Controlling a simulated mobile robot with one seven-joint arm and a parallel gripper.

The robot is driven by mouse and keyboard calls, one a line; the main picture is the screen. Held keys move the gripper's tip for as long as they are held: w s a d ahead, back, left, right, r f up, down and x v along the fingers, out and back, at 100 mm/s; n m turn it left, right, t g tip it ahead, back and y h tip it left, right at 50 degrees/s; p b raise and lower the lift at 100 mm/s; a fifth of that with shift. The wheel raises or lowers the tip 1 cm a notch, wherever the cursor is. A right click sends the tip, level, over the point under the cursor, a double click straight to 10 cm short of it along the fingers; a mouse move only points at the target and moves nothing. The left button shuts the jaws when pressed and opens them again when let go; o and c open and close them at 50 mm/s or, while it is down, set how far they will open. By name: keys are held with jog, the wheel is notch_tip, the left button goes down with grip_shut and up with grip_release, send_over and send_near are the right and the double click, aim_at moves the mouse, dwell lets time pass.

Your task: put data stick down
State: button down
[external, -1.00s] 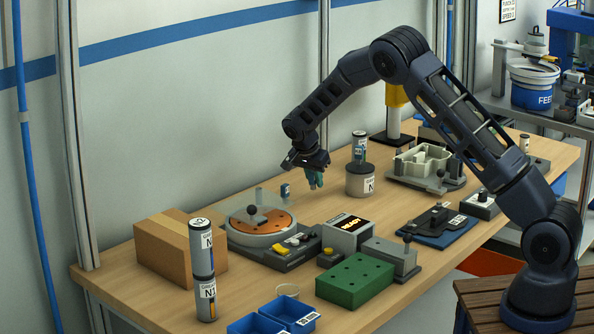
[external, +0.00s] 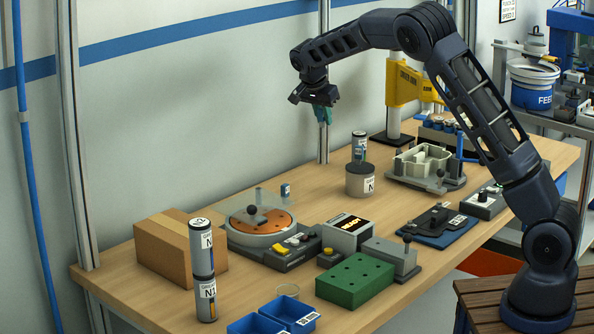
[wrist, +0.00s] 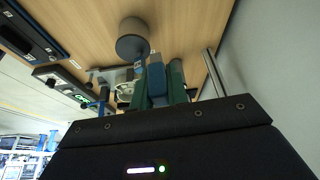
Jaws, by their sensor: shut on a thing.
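My gripper (external: 323,118) is raised high above the back part of the table, pointing down, left of and above the round grey pot. Its green fingers are shut on a small blue piece, the data stick (wrist: 157,88), which shows between them in the wrist view. In the external view the fingers and the stick are too small to tell apart clearly. The stick is clear of the table and touches nothing else that I can see.
A turntable (external: 262,225), a cardboard box (external: 178,249) and a green block (external: 355,279) stand nearer. A yellow device (external: 402,82) stands at the back. Bare wood lies between turntable and pot.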

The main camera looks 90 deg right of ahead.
notch_tip(320, 180, up, 6)
jog(key=m, duration=0.1)
send_over(360, 169)
jog(key=w+a, duration=0.1)
jog(key=w, duration=0.1)
jog(key=f, duration=1.3)
jog(key=s+f, duration=0.1)
jog(key=f, duration=0.5)
jog(key=shift+a+f, duration=0.15)
jog(key=shift+a, duration=0.05)
jog(key=shift+f, duration=0.1)
jog(key=c, duration=1.4)
grip_release()
